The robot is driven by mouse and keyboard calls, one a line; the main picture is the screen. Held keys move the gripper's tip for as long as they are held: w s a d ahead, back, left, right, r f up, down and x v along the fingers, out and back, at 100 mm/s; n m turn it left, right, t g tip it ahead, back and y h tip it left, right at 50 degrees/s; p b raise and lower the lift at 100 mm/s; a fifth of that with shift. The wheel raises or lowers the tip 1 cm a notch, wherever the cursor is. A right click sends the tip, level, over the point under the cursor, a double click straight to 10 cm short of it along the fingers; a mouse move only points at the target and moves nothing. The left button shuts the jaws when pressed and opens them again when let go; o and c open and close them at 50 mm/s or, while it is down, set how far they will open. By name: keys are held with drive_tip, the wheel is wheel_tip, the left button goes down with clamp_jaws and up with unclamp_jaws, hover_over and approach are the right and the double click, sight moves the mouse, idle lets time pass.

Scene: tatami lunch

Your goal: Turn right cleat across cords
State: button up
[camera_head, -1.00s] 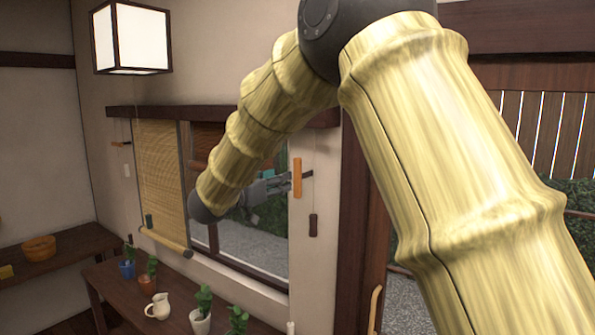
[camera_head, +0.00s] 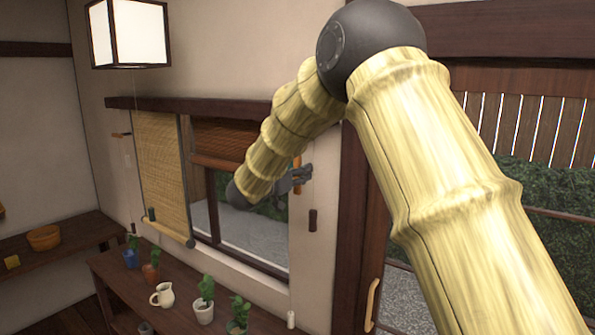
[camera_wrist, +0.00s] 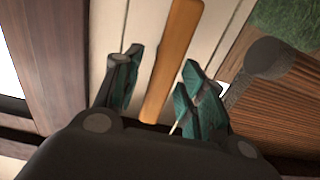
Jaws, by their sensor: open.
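The right cleat is an orange wooden bar on the pale wall right of the window. In the wrist view the cleat (camera_wrist: 174,55) runs lengthwise between the two teal-padded fingers of my gripper (camera_wrist: 162,65), which is open with a gap on each side. I cannot tell whether either finger touches it. The cords at this cleat are not distinct. A dark cord weight (camera_head: 313,220) hangs below on the wall.
A lowered blind (camera_head: 160,170) covers the left window half; a raised blind (camera_head: 222,140) is above the right half. A left cleat (camera_head: 121,134) is on the far wall part. Below stands a shelf (camera_head: 183,318) with potted plants and a cream jug (camera_head: 162,295).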

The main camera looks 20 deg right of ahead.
clamp_jaws()
drive_tip(key=shift+f+m+b, duration=0.15)
drive_tip(key=shift+m+b, duration=0.15)
drive_tip(key=shift+b, duration=0.35)
drive_tip(key=m+b, duration=0.1)
drive_tip(key=b, duration=0.1)
drive_tip(key=m+b, duration=0.1)
drive_tip(key=b, duration=0.1)
drive_tip(key=shift+s+d+f, duration=0.1)
drive_tip(key=shift+d+f, duration=0.05)
drive_tip(key=shift+f, duration=0.1)
drive_tip(key=m+b, duration=0.2)
drive_tip(key=b, duration=0.1)
drive_tip(key=m+b, duration=0.2)
drive_tip(key=b, duration=0.2)
drive_tip(key=m+b, duration=0.2)
drive_tip(key=b, duration=0.1)
drive_tip(key=shift+s+d+f+m, duration=0.15)
drive_tip(key=shift+s+m, duration=0.1)
drive_tip(key=shift+m, duration=0.05)
drive_tip(key=m+b, duration=0.4)
drive_tip(key=b, duration=0.3)
drive_tip(key=m+b, duration=0.4)
drive_tip(key=b, duration=0.2)
drive_tip(key=shift+s+d+f+m+b, duration=0.1)
drive_tip(key=shift+f+m+b, duration=0.1)
drive_tip(key=shift+m+b, duration=0.2)
